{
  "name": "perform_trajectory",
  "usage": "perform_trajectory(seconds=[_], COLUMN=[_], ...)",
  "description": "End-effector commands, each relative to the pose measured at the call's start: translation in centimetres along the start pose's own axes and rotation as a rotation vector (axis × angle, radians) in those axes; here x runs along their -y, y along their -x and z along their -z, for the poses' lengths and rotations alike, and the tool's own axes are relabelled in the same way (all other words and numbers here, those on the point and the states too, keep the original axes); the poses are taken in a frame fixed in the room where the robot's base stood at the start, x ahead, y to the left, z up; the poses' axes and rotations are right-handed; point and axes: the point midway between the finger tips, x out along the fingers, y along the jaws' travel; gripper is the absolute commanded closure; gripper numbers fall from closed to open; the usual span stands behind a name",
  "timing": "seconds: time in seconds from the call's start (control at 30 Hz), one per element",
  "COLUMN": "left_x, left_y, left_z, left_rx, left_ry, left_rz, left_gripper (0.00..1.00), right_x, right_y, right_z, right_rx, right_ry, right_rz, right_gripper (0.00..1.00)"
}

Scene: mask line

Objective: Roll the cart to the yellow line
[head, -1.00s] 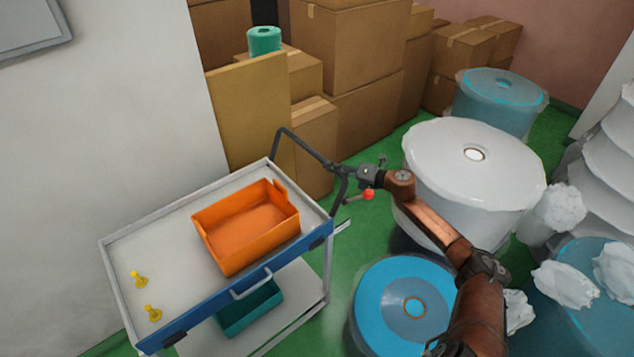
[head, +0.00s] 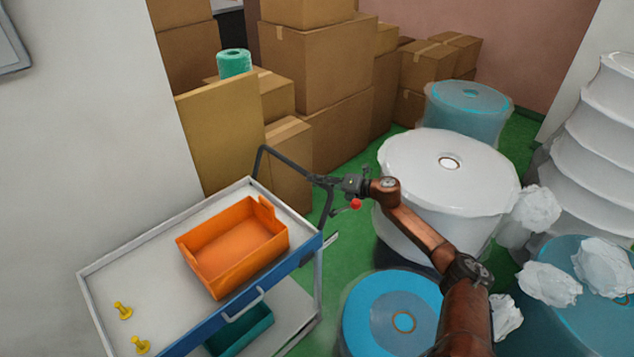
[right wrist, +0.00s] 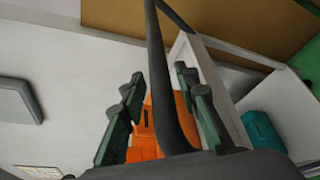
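The cart (head: 128,262) stands at the lower left of the head view, with a grey top tray and a blue front edge. Its dark bent handle (head: 288,161) rises at its right end. My right gripper (head: 322,181) is at this handle. In the right wrist view the handle bar (right wrist: 172,105) passes between my two green fingers, which stand apart, with a gap visible on the left side of the bar. My left gripper is out of view. No yellow line shows in either view.
An orange bin (head: 235,250) and two yellow pegs (head: 122,310) are on the cart's top; a teal bin (head: 240,328) is below. Large wrapped rolls (head: 405,165) crowd the right. Cardboard boxes (head: 330,115) fill the back. A white wall (head: 80,130) borders the left. Little green floor (head: 345,245) shows.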

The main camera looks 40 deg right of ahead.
Motion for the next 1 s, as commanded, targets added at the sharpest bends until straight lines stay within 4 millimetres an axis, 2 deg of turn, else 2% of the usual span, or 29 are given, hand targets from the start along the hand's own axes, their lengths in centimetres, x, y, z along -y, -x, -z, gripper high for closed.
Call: perform_trajectory(seconds=[0.33,0.47,0.8,1.0], left_x=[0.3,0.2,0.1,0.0], left_y=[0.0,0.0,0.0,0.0], left_z=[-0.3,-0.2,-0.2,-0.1], left_rx=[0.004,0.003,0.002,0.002], left_ry=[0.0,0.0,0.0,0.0], left_rz=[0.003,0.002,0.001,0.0], left_gripper=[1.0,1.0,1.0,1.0], right_x=[0.1,0.2,0.3,0.2], right_y=[0.2,1.1,7.4,10.4], right_z=[0.0,0.1,0.1,0.1], right_rx=[0.0,-0.001,-0.002,-0.001], right_ry=[0.0,0.0,-0.001,-0.002], right_rz=[0.001,0.003,0.004,0.002], right_gripper=[0.66,0.66,0.66,0.66])
